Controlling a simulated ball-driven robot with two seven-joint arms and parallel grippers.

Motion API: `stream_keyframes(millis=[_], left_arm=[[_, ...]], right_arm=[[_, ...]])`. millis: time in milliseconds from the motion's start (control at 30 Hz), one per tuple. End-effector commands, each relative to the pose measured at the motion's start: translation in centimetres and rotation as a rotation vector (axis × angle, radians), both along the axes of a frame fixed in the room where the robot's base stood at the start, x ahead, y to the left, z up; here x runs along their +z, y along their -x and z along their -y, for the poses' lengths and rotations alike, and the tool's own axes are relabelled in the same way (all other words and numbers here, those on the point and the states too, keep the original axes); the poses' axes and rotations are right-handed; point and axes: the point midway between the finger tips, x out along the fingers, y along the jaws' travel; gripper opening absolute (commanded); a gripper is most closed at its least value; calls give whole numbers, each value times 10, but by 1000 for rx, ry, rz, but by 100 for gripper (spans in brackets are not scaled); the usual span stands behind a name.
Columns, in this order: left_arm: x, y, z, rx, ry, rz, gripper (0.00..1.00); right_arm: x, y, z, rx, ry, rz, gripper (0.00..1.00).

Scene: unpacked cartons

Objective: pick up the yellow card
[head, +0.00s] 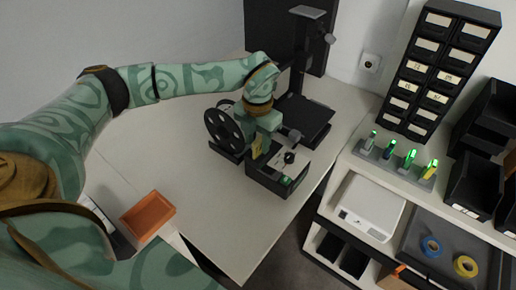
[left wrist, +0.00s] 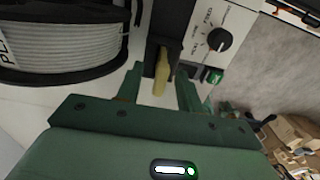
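The yellow card (head: 257,147) is at the side of a black and grey device with a knob (head: 277,176). In the left wrist view the card (left wrist: 162,74) is a narrow, pale yellow strip against the dark side of the device. My left gripper (head: 262,136) is over the worktable beside the device. In the left wrist view its two green fingers (left wrist: 158,88) are apart, with the card in the gap between them and no clear contact. In the head view the gripper's body hides part of the card's surroundings. My right gripper is not in view.
A black spool (head: 222,130) stands just left of the gripper, and a dark stand (head: 303,105) is behind. An orange tray (head: 148,215) is at the table's near left. A shelf on the right holds glowing green items (head: 410,158), a white box and tape rolls. The table's front is clear.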

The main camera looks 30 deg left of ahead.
Motion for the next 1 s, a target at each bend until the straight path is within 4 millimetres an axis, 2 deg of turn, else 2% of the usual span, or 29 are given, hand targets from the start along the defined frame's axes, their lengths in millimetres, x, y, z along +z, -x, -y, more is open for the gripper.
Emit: stream_keyframes(millis=[267, 400, 767, 867, 1000], left_arm=[[-4, 0, 0, 0, 0, 2, 37], [-4, 0, 0, 0, 0, 1, 0], [-3, 0, 0, 0, 1, 2, 0], [4, 0, 0, 0, 0, 2, 0], [24, -1, 0, 0, 1, 4, 0]], right_arm=[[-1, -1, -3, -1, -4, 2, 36], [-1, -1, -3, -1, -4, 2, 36], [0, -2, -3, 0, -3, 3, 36], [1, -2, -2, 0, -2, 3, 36], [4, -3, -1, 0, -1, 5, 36]])
